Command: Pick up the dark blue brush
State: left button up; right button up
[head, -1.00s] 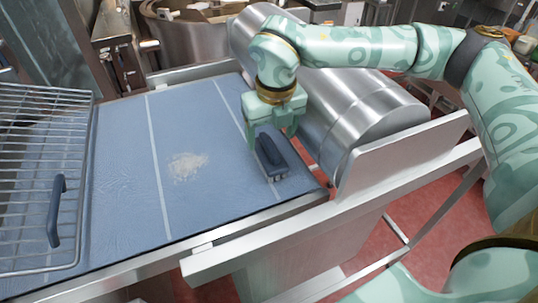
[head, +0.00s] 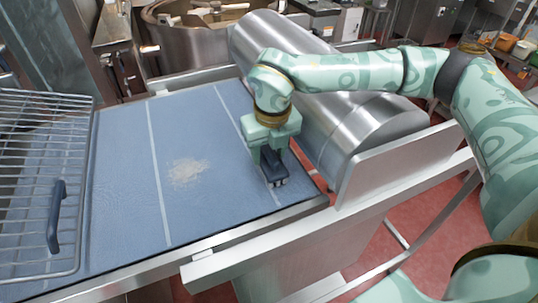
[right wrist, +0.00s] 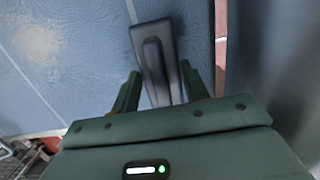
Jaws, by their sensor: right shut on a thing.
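The dark blue brush (head: 273,168) stands at the right end of the blue conveyor belt (head: 120,180) in the head view. My right gripper (head: 268,157) is lowered over it from above, with the fingers at its two sides. In the right wrist view the brush (right wrist: 156,55) runs lengthwise between the fingers of the right gripper (right wrist: 155,88), which is shut on its handle. The brush still appears to be on the belt. My left gripper is not in view.
A pale powdery patch (head: 188,172) lies on the belt left of the brush. A wire rack (head: 35,130) with a dark handle (head: 56,215) covers the belt's left end. A large steel cylinder (head: 350,110) stands close behind the gripper, and a steel rail (head: 260,235) borders the front.

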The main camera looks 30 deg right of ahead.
notch_tip(320, 180, up, 3)
jog(key=shift+f, duration=0.1)
jog(key=s+a+r+b, duration=0.2)
jog(key=s+a+r, duration=0.6)
jog(key=s+r, duration=0.2)
jog(key=shift+s+r, duration=0.15)
jog(key=shift+s, duration=0.6)
